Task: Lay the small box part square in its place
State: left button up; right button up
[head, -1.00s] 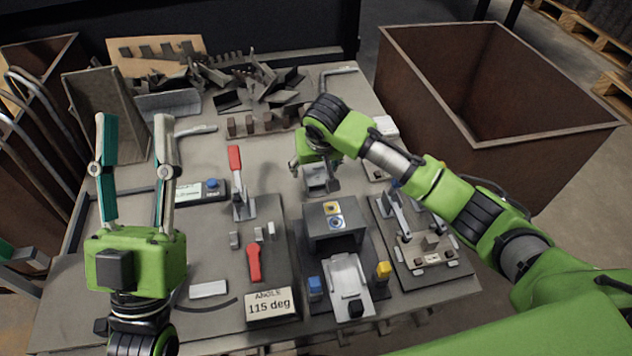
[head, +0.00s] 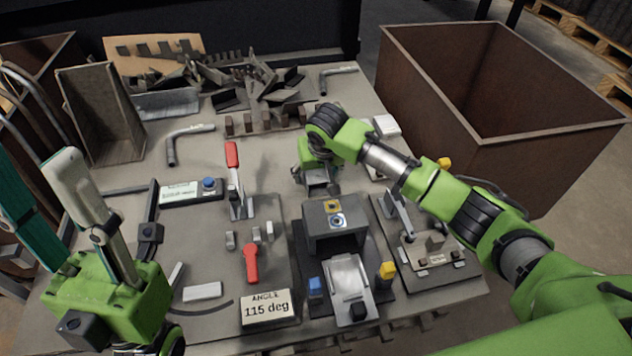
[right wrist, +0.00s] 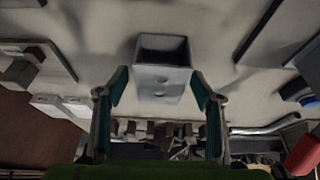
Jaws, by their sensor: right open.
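The small box part (right wrist: 162,84) is a grey open-topped box with two small holes in its face. In the right wrist view it lies between the spread fingers of my right gripper (right wrist: 161,84), with gaps at its sides. In the head view my right gripper (head: 317,176) is low over the table behind the grey block fixture and hides most of the box. My left gripper (head: 36,170) is at the far left with its fingers apart and empty. I cannot tell which fixture is the box's place.
A grey block fixture (head: 335,222) stands at the front centre. A clamp fixture (head: 432,250) is to its right, and a plate with red-handled clamps (head: 251,262) to its left. Bent metal parts (head: 245,80) are piled at the back. A brown bin (head: 490,90) stands right of the table.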

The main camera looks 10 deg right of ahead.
jog(key=c, duration=1.3)
